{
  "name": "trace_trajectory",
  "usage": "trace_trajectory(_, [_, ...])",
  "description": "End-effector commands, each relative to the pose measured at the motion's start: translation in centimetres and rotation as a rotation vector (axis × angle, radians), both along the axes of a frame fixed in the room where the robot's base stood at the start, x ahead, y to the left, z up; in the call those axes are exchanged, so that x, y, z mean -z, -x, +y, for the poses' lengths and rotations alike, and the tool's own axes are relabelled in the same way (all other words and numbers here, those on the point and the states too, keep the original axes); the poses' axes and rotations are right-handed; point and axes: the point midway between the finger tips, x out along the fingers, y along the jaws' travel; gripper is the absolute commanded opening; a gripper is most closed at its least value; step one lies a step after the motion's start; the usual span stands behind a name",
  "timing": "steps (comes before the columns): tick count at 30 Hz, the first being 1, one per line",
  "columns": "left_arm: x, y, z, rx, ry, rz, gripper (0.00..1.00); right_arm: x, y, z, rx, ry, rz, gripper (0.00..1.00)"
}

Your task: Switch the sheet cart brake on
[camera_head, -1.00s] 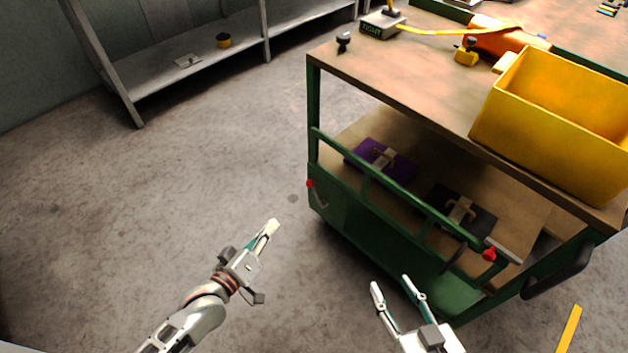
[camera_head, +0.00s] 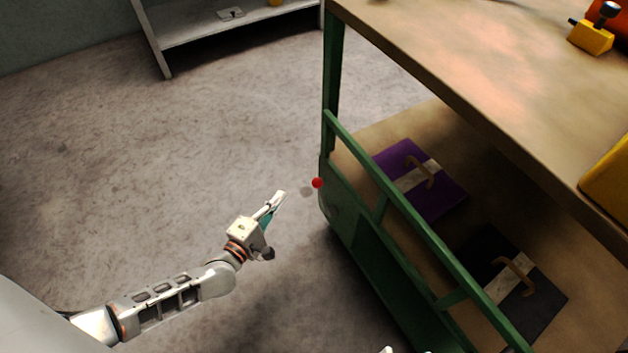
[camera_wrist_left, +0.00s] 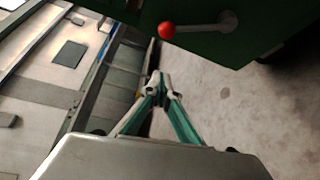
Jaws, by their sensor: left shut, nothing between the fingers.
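The green sheet cart (camera_head: 352,238) stands right of my left gripper. A brake lever with a red knob (camera_head: 317,183) is at its near left corner. In the left wrist view the red knob (camera_wrist_left: 166,30) sits at the left end of a dark lever arm (camera_wrist_left: 212,25) against the green panel. My left gripper (camera_head: 279,196) is shut and empty, just left of the knob and apart from it. Its fingertips (camera_wrist_left: 157,86) meet below the knob in the wrist view. Only pale tips of my right gripper (camera_head: 390,350) show at the bottom edge; its opening is unclear.
A purple sheet block (camera_head: 447,197) and a black one (camera_head: 545,310) lie on the lower shelf behind the green rail (camera_head: 408,213). The wooden top (camera_head: 465,60) overhangs them. A grey shelf (camera_head: 190,35) stands at the back left. The floor between is clear.

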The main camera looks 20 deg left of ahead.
Motion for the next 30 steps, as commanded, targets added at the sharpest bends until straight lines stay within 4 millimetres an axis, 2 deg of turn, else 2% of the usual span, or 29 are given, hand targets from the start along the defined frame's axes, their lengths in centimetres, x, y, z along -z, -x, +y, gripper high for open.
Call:
trace_trajectory(9, [-0.2, -0.2, 0.0, 0.001, -0.002, -0.002, 0.0, -0.1, 0.0, 0.0, 0.001, -0.003, -0.001, 0.4])
trace_trajectory(13, [0.1, -1.0, -0.2, 0.0, -0.002, -0.001, 0.0, 0.2, 0.1, 0.3, 0.008, -0.024, 0.008, 0.4])
trace_trajectory(30, [1.3, -9.6, -1.4, 0.001, -0.002, 0.003, 0.0, 0.8, 1.1, 2.6, 0.099, -0.265, 0.08, 0.4])
